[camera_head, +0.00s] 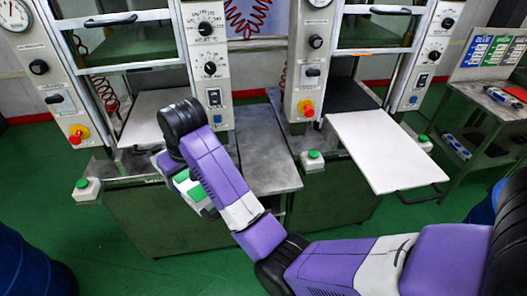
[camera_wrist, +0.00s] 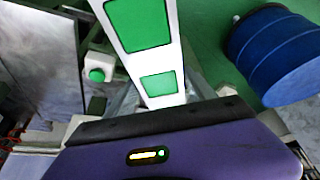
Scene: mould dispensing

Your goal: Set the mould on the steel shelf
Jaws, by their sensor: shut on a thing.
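The mould (camera_wrist: 148,52) is a long white bar with green square faces; it runs up out of the top of the wrist view. In the head view, part of the mould (camera_head: 191,187) shows beside my forearm, and the arm hides the rest. My gripper (camera_wrist: 160,101) is shut on its near end and holds it above the floor in front of the left press. A bare grey steel shelf (camera_head: 262,150) lies between the two presses, right of and behind my gripper. The mould is apart from it.
A white plate (camera_head: 385,150) juts out from the right press; another (camera_head: 155,118) sits in the left press. Green push buttons on boxes (camera_head: 88,188) (camera_head: 313,160) stand along the front edge. A blue barrel (camera_head: 28,265) stands at lower left and shows in the wrist view (camera_wrist: 278,52).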

